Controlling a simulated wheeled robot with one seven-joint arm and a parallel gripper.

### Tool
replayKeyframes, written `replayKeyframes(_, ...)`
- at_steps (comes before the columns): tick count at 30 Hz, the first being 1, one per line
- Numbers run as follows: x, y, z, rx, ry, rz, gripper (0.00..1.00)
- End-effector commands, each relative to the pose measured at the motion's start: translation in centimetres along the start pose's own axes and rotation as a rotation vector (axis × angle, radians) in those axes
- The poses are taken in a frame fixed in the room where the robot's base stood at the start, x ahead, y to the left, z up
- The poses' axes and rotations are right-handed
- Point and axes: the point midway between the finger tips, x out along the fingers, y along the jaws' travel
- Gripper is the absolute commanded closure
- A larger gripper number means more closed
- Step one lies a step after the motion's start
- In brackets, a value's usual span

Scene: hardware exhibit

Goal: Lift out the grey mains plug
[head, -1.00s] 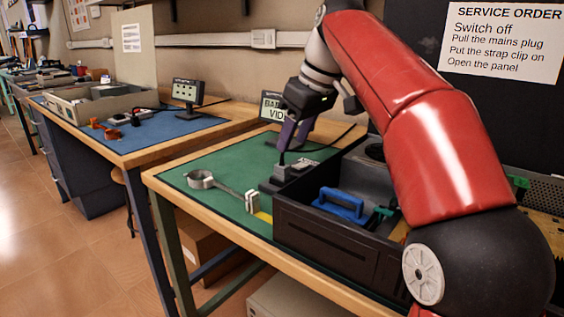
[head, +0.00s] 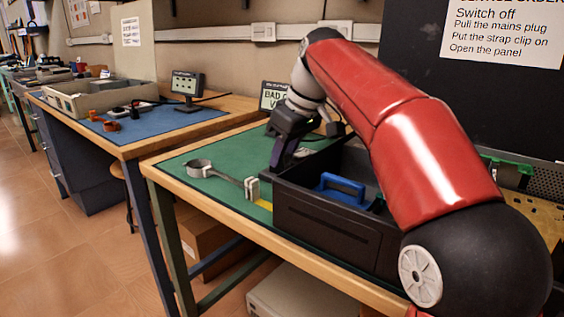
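My gripper (head: 275,165) points down over the back of the green mat, close to the left back corner of the black crate (head: 330,230). Only the side of its dark purple finger shows, so I cannot tell whether it is open or shut. The grey mains plug and the dark block under it are not visible; my gripper and the crate cover that spot. I cannot tell whether the gripper touches the plug.
A grey ring-ended strap clip (head: 200,168) lies on the green mat (head: 222,157), left of the crate. A blue handle (head: 342,184) shows inside the crate. A small sign (head: 272,96) stands behind my gripper. A service order notice (head: 505,30) hangs at right.

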Motion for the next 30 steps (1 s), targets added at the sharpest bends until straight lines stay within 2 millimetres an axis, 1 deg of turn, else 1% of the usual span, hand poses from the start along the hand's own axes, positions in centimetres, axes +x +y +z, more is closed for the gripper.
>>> replayKeyframes(1,0.0,0.0,0.0,0.0,0.0,0.0,0.79)
replayKeyframes(4,0.0,0.0,0.0,0.0,0.0,0.0,0.93)
replayKeyframes(12,-0.1,0.0,0.0,0.0,0.0,0.0,0.93)
replayKeyframes(17,-0.9,0.0,-0.4,-0.001,0.001,0.001,0.93)
replayKeyframes(20,-2.1,0.0,-0.9,-0.001,0.002,0.001,0.93)
replayKeyframes(27,-6.2,0.1,-2.6,-0.001,0.002,0.002,0.93)
replayKeyframes(30,-7.6,0.1,-3.2,-0.001,0.001,0.001,0.93)
